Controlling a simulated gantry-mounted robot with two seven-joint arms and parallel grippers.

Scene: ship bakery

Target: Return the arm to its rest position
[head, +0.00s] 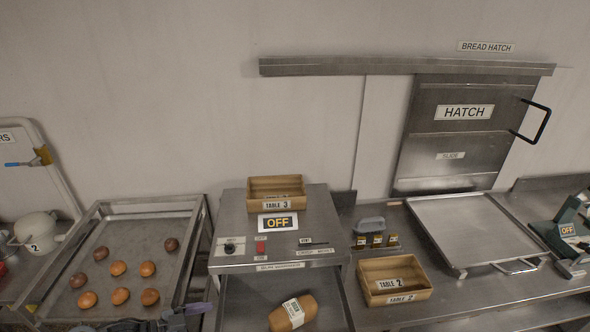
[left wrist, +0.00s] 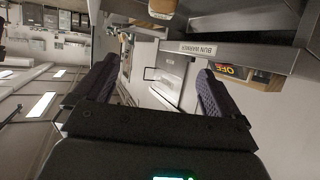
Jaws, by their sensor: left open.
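My left gripper (left wrist: 158,66) is open in the left wrist view, its two dark ridged fingers wide apart with nothing between them. The wrist view is turned on its side; past the fingers it shows the hatch and the bun warmer's edge. In the head view, dark parts of my left arm show at the bottom edge, in front of the bun tray (head: 126,240). My right gripper is in neither view.
The bun warmer (head: 230,210) carries a TABLE 3 box (head: 276,186); a labelled loaf (head: 293,313) lies in its open lower part. A TABLE 2 box (head: 394,278) stands to its right. Farther right are an empty metal tray (head: 470,228) and the closed-looking hatch (head: 465,130).

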